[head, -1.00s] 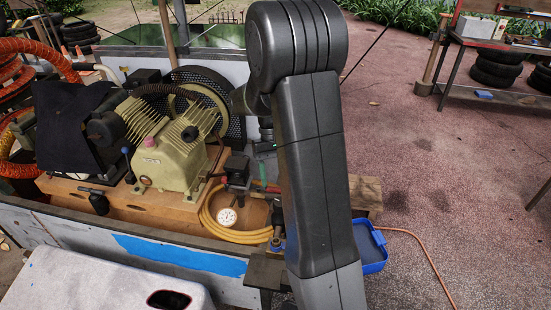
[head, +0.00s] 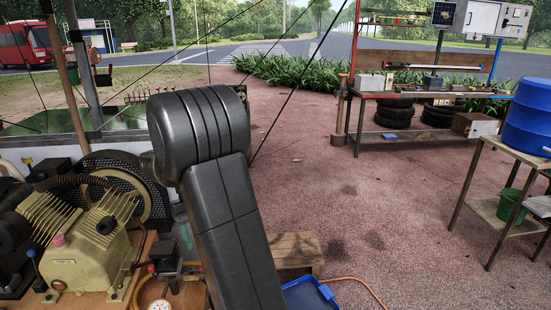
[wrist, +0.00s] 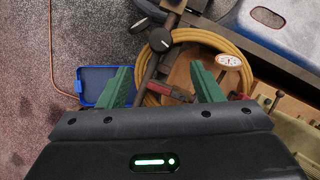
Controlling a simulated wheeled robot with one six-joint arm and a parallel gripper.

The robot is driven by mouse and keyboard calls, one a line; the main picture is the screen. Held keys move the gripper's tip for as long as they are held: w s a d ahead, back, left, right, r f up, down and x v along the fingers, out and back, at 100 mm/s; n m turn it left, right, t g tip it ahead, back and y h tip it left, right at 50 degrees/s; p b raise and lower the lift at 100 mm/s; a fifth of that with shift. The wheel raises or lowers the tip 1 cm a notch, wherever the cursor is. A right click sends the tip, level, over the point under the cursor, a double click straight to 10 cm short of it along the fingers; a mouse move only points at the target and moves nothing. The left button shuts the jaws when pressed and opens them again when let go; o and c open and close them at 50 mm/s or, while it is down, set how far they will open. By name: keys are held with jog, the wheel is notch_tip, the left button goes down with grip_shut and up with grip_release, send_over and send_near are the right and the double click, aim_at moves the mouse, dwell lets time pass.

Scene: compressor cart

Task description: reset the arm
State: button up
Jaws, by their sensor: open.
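My gripper (wrist: 164,88) shows in the wrist view with its two green fingers spread apart, open and with nothing held between them. Beyond the fingers lie a coiled yellow hose (wrist: 190,38), a black knob (wrist: 160,40) and a white round gauge (wrist: 229,60) on the cart. In the head view my dark arm stands in the middle left and hides part of the cart; the gripper itself is hidden there.
The beige compressor (head: 88,255) with its flywheel is left of my arm. A blue tray (head: 308,294) lies at the cart's right, also in the wrist view (wrist: 92,97). A workbench (head: 425,97) and a blue barrel (head: 528,118) stand right. Paving between is clear.

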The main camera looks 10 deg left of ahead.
jog(key=x, duration=1.3)
jog(key=shift+s+d+f, duration=0.1)
jog(key=shift+d+f, duration=0.05)
jog(key=shift+f, duration=0.1)
